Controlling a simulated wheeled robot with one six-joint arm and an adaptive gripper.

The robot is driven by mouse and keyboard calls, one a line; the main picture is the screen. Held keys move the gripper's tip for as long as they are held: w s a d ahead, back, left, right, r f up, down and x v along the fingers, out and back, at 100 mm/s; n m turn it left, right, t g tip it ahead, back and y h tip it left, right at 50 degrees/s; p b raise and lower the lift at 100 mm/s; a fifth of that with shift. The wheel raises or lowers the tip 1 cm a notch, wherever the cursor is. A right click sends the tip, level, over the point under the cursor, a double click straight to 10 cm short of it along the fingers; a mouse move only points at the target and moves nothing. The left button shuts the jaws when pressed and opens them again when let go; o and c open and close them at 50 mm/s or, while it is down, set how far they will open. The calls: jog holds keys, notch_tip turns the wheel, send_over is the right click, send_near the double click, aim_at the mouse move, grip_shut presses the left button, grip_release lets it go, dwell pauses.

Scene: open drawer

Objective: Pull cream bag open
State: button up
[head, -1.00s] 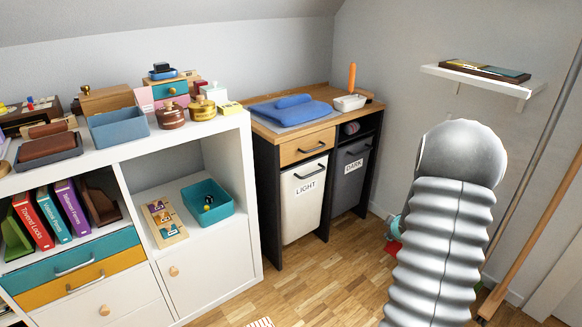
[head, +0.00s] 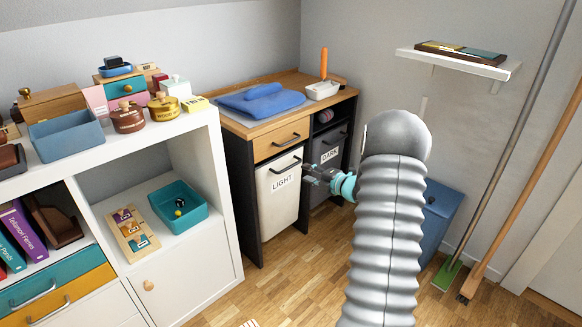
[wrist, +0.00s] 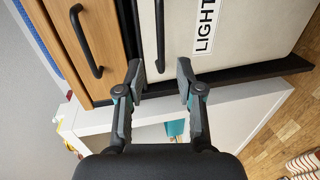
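The cream bag (head: 277,202), labelled LIGHT, hangs in the dark-framed cabinet under a wooden drawer and looks closed. Its black bar handle (head: 285,165) is on its upper front. My gripper (head: 306,174) is in front of the cabinet, just right of the cream bag's handle in the head view. In the wrist view my gripper (wrist: 161,74) is open and empty. The cream bag (wrist: 235,32) fills the upper right there, and its handle (wrist: 160,32) lines up between the fingertips. I cannot tell how far the fingertips are from it.
The grey DARK bag (head: 328,150) is right of the cream bag. The wooden drawer (head: 280,141) above has its own black handle (wrist: 86,42). Wooden floor in front is mostly clear.

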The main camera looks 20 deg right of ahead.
aim_at(290, 167)
jog(key=x, duration=0.9)
jog(key=shift+w, duration=0.4)
grip_shut()
